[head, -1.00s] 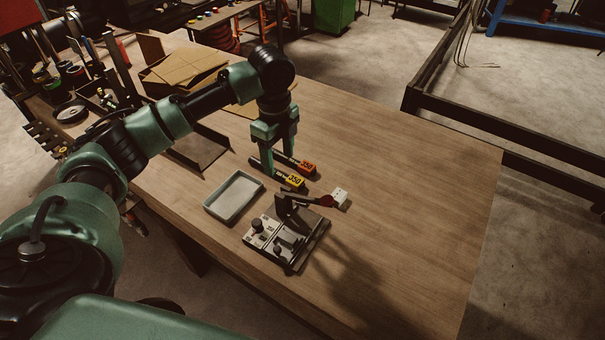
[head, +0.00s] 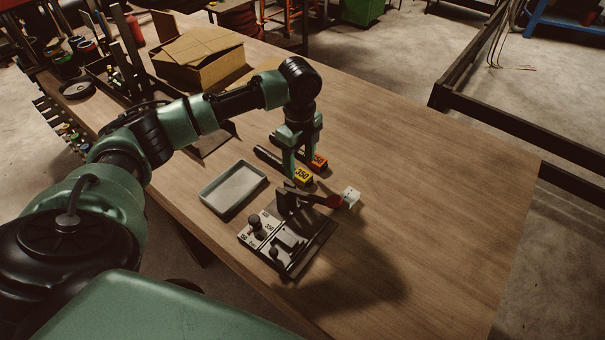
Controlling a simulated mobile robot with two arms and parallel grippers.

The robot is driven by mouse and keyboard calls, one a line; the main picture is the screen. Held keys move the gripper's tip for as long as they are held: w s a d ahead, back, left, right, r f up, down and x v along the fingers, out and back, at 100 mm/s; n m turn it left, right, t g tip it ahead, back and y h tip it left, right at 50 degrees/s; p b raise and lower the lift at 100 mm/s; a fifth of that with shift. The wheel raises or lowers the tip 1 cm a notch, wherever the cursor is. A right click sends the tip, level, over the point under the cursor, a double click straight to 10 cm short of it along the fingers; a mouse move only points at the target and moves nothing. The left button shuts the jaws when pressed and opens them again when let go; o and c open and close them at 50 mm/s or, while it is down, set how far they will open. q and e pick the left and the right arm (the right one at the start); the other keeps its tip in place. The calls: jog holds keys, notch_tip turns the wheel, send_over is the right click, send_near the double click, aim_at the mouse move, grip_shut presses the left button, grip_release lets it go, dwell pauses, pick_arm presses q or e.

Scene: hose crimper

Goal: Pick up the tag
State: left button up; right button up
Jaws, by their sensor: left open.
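Two tags marked with numbers show in the head view, each at the end of a dark rod lying on the table. The yellow tag (head: 303,177) reads 350. The orange tag (head: 320,162) lies just behind it and is partly hidden by a finger. My left gripper (head: 299,168) points down with its fingers open, at the tag ends of the rods. The picture does not show clearly whether the fingertips touch anything. My right gripper is out of view.
A hand press with a red-knobbed lever (head: 287,238) stands in front of the tags. A white block (head: 351,196) lies beside its knob. A shallow grey tray (head: 233,188) is to the left. A cardboard box (head: 200,55) stands behind. The table's right side is clear.

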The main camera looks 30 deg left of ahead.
aim_at(301, 173)
pick_arm(q)
notch_tip(301, 173, down, 4)
jog(key=shift+w+r+p, duration=0.1)
jog(key=shift+r+p, duration=0.1)
jog(key=shift+p, duration=0.35)
jog(key=shift+w+f, duration=0.1)
jog(key=shift+f, duration=0.15)
grip_shut()
jog(key=shift+r, duration=0.2)
jog(key=shift+r, duration=0.2)
notch_tip(301, 173, up, 19)
jog(key=b, duration=0.3)
jog(key=shift+r, duration=0.2)
